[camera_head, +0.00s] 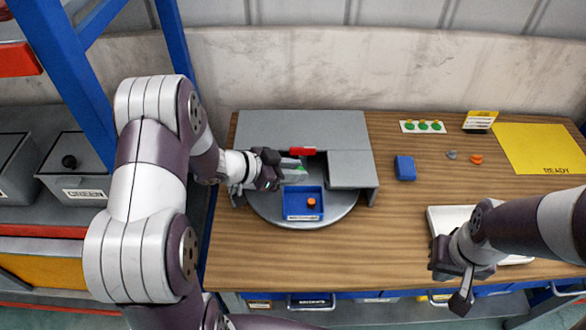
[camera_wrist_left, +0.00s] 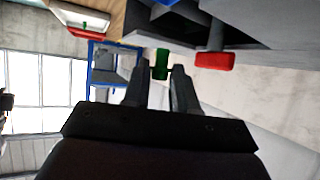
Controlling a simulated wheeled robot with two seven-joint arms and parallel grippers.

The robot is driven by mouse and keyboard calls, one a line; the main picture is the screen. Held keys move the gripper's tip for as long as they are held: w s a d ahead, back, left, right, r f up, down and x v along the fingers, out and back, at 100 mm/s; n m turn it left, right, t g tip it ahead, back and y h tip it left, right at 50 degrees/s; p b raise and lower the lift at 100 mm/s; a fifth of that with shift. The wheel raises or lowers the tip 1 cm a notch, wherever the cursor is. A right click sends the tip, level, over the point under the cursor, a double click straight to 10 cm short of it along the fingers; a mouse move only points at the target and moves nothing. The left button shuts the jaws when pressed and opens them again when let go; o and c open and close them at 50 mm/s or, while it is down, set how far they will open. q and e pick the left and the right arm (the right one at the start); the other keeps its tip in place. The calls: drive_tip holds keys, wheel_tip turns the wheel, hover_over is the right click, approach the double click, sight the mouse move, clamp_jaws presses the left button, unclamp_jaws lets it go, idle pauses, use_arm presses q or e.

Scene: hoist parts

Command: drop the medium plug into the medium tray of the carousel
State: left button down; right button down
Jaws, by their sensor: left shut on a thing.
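The round grey carousel (camera_head: 265,214) sits partly under a grey housing. A blue tray (camera_head: 290,211) faces the front of it, with a label too small to read. An orange plug (camera_head: 311,202) is inside that tray; its size class cannot be read. My left gripper (camera_head: 280,172) is over the left part of the carousel, behind the blue tray. It is shut on a small green piece (camera_wrist_left: 161,63), seen between its fingertips in the left wrist view. My right gripper (camera_head: 452,285) is empty, fingers apart, at the table's front edge by a white tray.
A red piece (camera_head: 303,151) is at the housing (camera_head: 300,125) opening, close to my left gripper. A blue block (camera_head: 405,168), a grey plug (camera_head: 452,154) and another orange plug (camera_head: 476,159) lie on the table. A yellow mat (camera_head: 545,145) is at right.

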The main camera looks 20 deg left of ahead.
use_arm(q)
drive_tip(key=shift+r, duration=0.15)
drive_tip(key=c, duration=1.3)
unclamp_jaws()
drive_tip(key=shift+s, duration=0.1)
drive_tip(key=o, duration=0.5)
drive_tip(key=v, duration=1.2)
drive_tip(key=shift+a, duration=0.3)
drive_tip(key=shift+s, duration=0.1)
